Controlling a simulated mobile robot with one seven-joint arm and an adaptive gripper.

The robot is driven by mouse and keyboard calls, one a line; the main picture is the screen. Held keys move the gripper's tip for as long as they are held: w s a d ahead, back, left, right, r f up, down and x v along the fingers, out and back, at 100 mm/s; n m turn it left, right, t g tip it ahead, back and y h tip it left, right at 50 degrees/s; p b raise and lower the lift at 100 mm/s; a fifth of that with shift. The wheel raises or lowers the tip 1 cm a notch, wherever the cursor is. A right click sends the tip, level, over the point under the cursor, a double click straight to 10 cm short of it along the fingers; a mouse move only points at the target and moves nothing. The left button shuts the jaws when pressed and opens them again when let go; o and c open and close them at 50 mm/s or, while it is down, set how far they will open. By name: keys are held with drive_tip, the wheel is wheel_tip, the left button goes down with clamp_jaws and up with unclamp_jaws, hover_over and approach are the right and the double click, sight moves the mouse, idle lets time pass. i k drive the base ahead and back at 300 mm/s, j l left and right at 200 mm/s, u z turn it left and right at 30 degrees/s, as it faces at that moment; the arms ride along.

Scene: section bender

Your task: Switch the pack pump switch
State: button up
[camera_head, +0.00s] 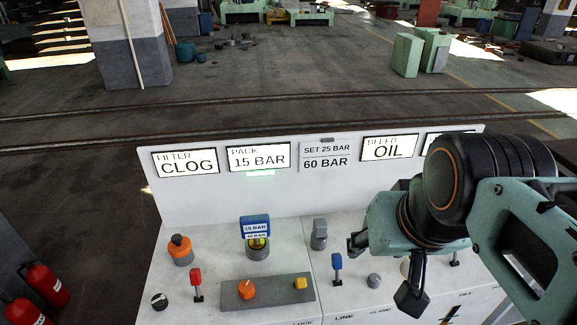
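A white control desk (230,215) carries several controls; I cannot tell which one is the pack pump switch. Above them is the "PACK 15 BAR" display (259,157). On the left are an orange knob (180,246), a red lever (195,277) and a black knob (159,301). A grey plate (270,292) bears an orange rotary knob (246,289) and a yellow button (300,283). A blue lever (337,263) stands right of the plate. My gripper (384,270) is open and appears empty over the right half, its fingers around a grey round knob (374,280) in the picture; contact is unclear.
A blue tag (255,226) reading "15 BAR, 40 BAR" and a grey block-shaped handle (319,234) rise behind the plate. The upright back panel (325,193) bounds the desk. My arm hides much of the right side. Fire extinguishers (45,285) stand at left.

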sight(160, 302)
drive_tip(key=j+u, duration=0.1)
drive_tip(key=k+j+z, duration=0.15)
drive_tip(key=j, duration=0.15)
drive_tip(key=k+j+z, duration=0.15)
drive_tip(key=j, duration=0.15)
drive_tip(key=u, duration=1.4)
drive_tip(key=l+u, duration=0.1)
drive_tip(key=j+z, duration=0.35)
drive_tip(key=j, duration=0.2)
drive_tip(key=i+j+z, duration=0.1)
drive_tip(key=i+j+u, duration=0.2)
drive_tip(key=i, duration=0.1)
